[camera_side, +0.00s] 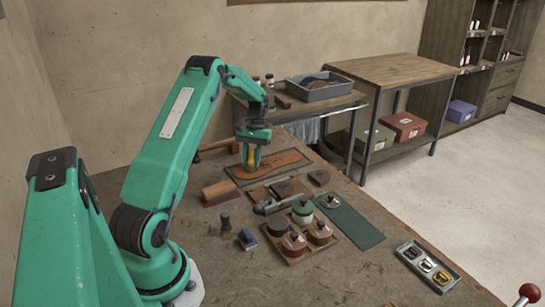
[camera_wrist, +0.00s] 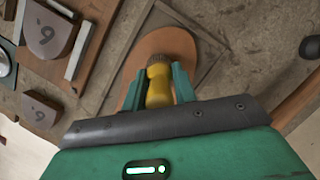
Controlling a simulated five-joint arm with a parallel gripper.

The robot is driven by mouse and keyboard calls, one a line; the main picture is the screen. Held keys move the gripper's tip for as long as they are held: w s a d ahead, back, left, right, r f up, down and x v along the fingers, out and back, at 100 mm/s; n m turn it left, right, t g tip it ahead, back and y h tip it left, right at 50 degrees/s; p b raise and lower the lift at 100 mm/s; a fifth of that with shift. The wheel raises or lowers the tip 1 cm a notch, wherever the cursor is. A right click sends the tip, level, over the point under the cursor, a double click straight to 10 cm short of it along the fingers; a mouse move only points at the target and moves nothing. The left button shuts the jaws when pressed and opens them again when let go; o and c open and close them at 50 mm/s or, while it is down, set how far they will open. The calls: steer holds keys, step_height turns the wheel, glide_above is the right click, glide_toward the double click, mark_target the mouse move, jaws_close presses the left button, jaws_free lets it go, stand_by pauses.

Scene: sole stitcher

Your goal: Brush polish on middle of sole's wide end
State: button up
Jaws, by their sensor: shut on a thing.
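The orange-brown sole (camera_side: 283,162) lies flat on a dark mat near the back of the workbench. In the wrist view one rounded end of the sole (camera_wrist: 168,40) shows past my fingers; the rest is hidden under my gripper. My gripper (camera_side: 252,146) is shut on a yellow-handled brush (camera_wrist: 158,80) and points down over the left part of the sole. The yellow handle also shows in the side view (camera_side: 251,159). The brush tip is hidden, so I cannot tell whether it touches the sole. I see no clear polish mark on the sole.
A wooden block (camera_side: 220,192), a small dark brush (camera_side: 226,226) and a green mat (camera_side: 350,222) lie nearby. A buckle tray (camera_side: 428,266) sits at right.

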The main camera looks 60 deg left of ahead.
steer(key=shift+w, duration=4.45)
steer(key=shift+s+d, duration=0.2)
steer(key=shift+s, duration=4.95)
steer(key=shift+w, duration=4.9)
steer(key=shift+w+r, duration=0.1)
steer(key=shift+w, duration=0.15)
step_height(320, 180, up, 8)
steer(key=shift+d, duration=0.1)
